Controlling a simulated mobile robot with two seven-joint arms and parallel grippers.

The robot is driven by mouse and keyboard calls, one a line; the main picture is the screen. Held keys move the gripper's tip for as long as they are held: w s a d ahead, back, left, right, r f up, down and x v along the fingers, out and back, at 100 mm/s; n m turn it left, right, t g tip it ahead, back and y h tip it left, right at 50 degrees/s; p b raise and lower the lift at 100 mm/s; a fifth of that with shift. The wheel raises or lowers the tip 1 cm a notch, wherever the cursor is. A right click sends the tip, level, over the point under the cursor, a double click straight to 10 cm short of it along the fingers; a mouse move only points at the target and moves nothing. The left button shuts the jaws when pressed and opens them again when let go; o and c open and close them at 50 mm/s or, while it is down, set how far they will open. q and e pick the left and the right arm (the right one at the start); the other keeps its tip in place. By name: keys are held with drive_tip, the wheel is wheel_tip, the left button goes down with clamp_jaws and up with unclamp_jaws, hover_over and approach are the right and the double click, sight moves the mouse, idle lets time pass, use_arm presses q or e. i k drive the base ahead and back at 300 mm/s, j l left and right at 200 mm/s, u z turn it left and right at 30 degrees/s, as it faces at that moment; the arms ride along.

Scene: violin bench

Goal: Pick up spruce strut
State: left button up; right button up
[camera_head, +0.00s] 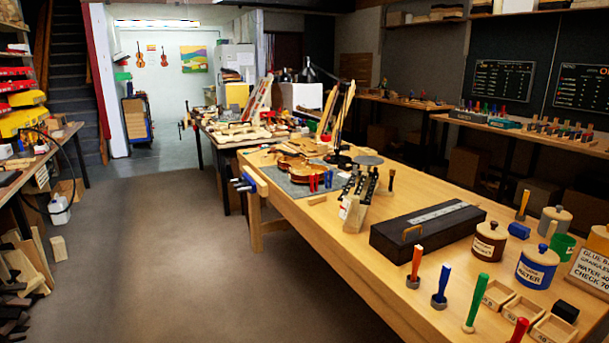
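Neither of my grippers is in view. A small pale wooden strip (317,200) lies flat on the long wooden bench (425,290), near its left edge, just in front of the grey mat. It looks like it could be the spruce strut, but it is too small to be sure. A violin body (300,168) lies on the grey mat (299,187) behind the strip. Nothing is holding the strip.
A dark long case (400,245) and a rack of dark-handled tools (357,203) stand on the bench right of the strip. Upright coloured-handle tools, lidded jars (489,242) and small trays (497,294) crowd the near right. A blue vise (243,182) juts from the left edge. The floor (180,240) left is clear.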

sight(315, 200)
drive_tip(key=i+j+u, duration=0.55)
drive_tip(key=i, duration=0.2)
drive_tip(key=i+u, duration=0.25)
drive_tip(key=i, duration=0.15)
drive_tip(key=i+j, duration=0.1)
drive_tip(key=i, duration=0.6)
drive_tip(key=i+j, duration=0.1)
drive_tip(key=i, duration=0.55)
drive_tip(key=i+z, duration=0.25)
drive_tip(key=z, duration=0.15)
drive_tip(key=i+j+z, duration=0.2)
drive_tip(key=z, duration=0.2)
drive_tip(key=i+j+z, duration=0.2)
drive_tip(key=z, duration=0.2)
drive_tip(key=i+j+z, duration=0.15)
drive_tip(key=z, duration=0.3)
drive_tip(key=i+j+z, duration=0.15)
drive_tip(key=z, duration=0.3)
drive_tip(key=i+j+z, duration=0.1)
drive_tip(key=j+z, duration=0.5)
drive_tip(key=z, duration=0.25)
drive_tip(key=j+z, duration=0.45)
drive_tip(key=i+l, duration=0.05)
drive_tip(key=l, duration=0.05)
